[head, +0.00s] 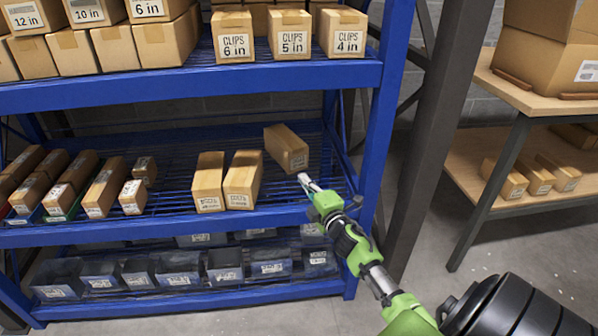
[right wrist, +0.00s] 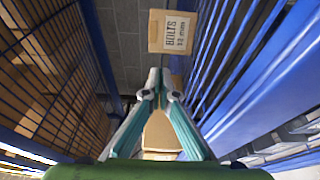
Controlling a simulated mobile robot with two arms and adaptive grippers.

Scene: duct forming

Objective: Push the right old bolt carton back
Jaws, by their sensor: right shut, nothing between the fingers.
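Three brown bolt cartons are on the middle shelf in the head view. The left carton (head: 208,183) and the middle carton (head: 242,180) stand near the front edge. The right carton (head: 286,147) sits farther back and is turned at an angle to them. Its face, labelled BOLTS, shows in the right wrist view (right wrist: 172,32), beyond the fingertips. My right gripper (head: 306,183) is shut and empty, just in front of the right carton. Its fingertips (right wrist: 155,85) look apart from that carton. My left gripper is not in view.
The blue rack's right upright (head: 383,120) stands close to my right arm. Long cartons (head: 104,187) fill the left of this shelf. CLIPS cartons (head: 290,35) stand on the shelf above, dark bins (head: 225,266) below. The mesh behind the middle carton looks clear.

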